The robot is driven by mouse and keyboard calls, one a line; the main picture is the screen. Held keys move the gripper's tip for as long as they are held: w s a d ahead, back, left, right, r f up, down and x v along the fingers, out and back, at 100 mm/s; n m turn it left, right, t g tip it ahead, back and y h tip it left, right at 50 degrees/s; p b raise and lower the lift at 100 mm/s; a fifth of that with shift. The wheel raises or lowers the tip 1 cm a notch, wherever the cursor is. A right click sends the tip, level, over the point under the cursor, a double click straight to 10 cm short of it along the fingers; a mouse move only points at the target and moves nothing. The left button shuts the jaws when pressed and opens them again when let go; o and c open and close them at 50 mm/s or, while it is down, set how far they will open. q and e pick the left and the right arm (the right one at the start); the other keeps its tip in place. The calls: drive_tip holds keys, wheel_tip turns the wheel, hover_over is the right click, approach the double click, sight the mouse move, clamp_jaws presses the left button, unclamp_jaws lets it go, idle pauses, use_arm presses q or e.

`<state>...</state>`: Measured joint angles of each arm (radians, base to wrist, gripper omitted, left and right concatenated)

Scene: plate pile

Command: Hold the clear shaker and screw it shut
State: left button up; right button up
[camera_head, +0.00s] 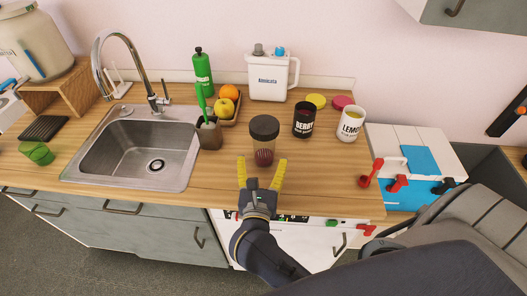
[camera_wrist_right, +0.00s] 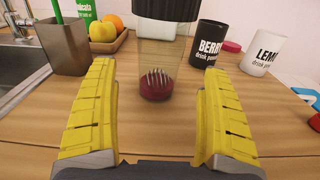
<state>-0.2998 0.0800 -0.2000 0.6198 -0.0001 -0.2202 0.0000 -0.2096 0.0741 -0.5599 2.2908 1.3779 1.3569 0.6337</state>
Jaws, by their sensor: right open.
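The clear shaker (camera_head: 264,146) stands upright on the wooden counter with a dark lid (camera_head: 264,127) on top. I cannot tell whether the lid is screwed tight. In the right wrist view the shaker (camera_wrist_right: 159,52) shows dark red contents and a wire whisk shape at its bottom; its top is cut off. My right gripper (camera_head: 262,170) is open and empty, just in front of the shaker, its yellow fingers (camera_wrist_right: 159,110) spread to either side of the shaker's line and not touching it. My left gripper is not in view.
A black BERRY canister (camera_head: 303,122) and a white LEMON canister (camera_head: 350,126) stand right of the shaker. A brown cup (camera_head: 209,136) and a fruit tray (camera_head: 230,108) are at its left, beyond them the sink (camera_head: 140,150). The counter in front is clear.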

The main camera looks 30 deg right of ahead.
drive_tip(key=shift+v, duration=2.25)
